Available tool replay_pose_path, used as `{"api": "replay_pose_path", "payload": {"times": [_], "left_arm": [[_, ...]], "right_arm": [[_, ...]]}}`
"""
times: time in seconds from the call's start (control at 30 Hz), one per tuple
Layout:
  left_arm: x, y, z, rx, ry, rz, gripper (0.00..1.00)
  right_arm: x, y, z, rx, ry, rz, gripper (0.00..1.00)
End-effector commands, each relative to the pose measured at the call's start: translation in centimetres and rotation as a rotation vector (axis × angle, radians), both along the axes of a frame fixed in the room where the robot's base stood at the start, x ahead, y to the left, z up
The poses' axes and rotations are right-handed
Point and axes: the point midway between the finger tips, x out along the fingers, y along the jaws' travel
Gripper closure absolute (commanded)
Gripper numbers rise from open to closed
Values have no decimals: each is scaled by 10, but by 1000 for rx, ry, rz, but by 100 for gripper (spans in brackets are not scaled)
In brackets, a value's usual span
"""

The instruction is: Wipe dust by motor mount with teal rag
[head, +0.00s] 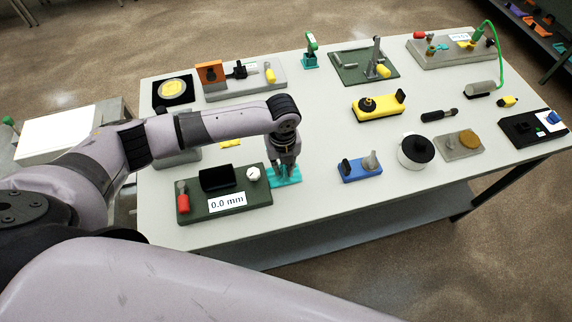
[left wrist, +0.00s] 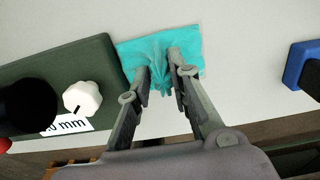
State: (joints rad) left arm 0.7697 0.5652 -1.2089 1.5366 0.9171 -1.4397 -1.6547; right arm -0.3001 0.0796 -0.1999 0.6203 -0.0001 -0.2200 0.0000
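The teal rag (head: 290,180) lies on the white table just right of the dark green base with the "0.0 mm" label. It also shows in the left wrist view (left wrist: 190,42), spread and creased, its middle bunched up between the fingers. My left gripper (head: 284,177) points down at the rag. Its fingers (left wrist: 162,72) are brought close together on the bunched cloth. I cannot tell for sure which piece is the motor mount; a yellow base (head: 370,110) with a black round part stands further right. I make out no dust. My right gripper is out of view.
The dark green base (head: 252,200) is close on the left. A blue base (head: 362,172) stands to the right, with a white-and-black round part (head: 416,152) beyond it. Several other fixtures line the back. The table between rag and blue base is clear.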

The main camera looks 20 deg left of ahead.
Motion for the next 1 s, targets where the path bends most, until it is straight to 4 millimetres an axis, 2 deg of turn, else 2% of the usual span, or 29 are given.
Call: {"api": "replay_pose_path", "payload": {"times": [0.37,0.9,1.0], "left_arm": [[0,-1,0,-1,-1,-1,77],[0,-1,-13,-1,-1,-1,77],[0,-1,-12,-2,-1,-1,84]], "right_arm": [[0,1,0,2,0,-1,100],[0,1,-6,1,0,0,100],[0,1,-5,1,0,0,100]]}}
